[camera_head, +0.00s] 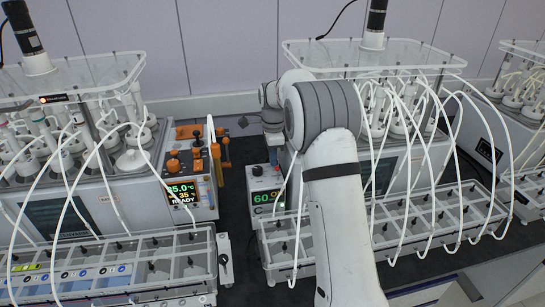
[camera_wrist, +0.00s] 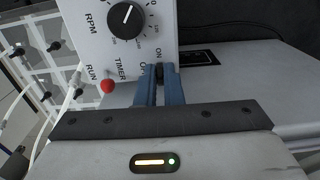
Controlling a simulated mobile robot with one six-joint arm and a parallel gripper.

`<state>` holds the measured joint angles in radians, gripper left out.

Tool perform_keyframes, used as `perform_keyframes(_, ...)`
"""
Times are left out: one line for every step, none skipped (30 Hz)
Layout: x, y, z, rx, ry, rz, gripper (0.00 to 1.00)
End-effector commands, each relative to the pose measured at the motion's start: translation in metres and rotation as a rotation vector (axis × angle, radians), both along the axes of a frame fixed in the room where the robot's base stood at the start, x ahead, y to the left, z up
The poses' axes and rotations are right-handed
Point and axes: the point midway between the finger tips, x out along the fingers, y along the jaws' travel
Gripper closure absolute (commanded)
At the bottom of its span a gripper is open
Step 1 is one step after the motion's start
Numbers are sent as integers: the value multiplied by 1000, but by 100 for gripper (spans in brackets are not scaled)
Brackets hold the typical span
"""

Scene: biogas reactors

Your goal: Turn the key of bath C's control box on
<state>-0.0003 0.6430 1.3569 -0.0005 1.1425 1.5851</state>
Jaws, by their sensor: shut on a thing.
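The control box (camera_head: 265,178) is a pale box at the centre of the head view, above a green "60" display and a panel that seems to read "C". In the wrist view the control box (camera_wrist: 100,35) shows a large black RPM dial, a red button by RUN, and TIMER and ON markings. My gripper (camera_wrist: 160,74) has its blue-grey fingers shut on the dark key (camera_wrist: 159,69) at the box's edge by the ON label. The fingers hide most of the key and its angle cannot be told. In the head view my gripper (camera_head: 273,150) is partly hidden by my arm.
A clear tray (camera_head: 270,247) with tubes stands in front, and glass bottles (camera_head: 400,110) with tubes stand behind. White tubes hang close around my arm.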

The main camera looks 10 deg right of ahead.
Motion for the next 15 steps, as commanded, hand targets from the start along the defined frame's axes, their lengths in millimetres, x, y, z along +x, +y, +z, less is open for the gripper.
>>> perform_keyframes(1,0,1,0,-4,-2,100)
perform_keyframes(1,0,1,0,-4,-2,100)
perform_keyframes(1,0,1,0,-4,-2,100)
perform_keyframes(1,0,1,1,-4,-2,100)
perform_keyframes(1,0,1,1,-4,-1,100)
perform_keyframes(1,0,1,1,-4,-1,100)
perform_keyframes(1,0,2,1,-4,-1,100)
perform_keyframes(1,0,2,1,-4,-1,100)
perform_keyframes(1,0,2,1,-5,-1,91)
perform_keyframes(1,0,1,1,-4,-1,89)
perform_keyframes(1,0,1,1,-4,-1,86)
perform_keyframes(1,0,1,1,-4,-1,83)
perform_keyframes(1,0,1,1,-3,-1,80)
perform_keyframes(1,0,1,1,-3,-1,78)
perform_keyframes(1,0,1,1,-3,-1,75)
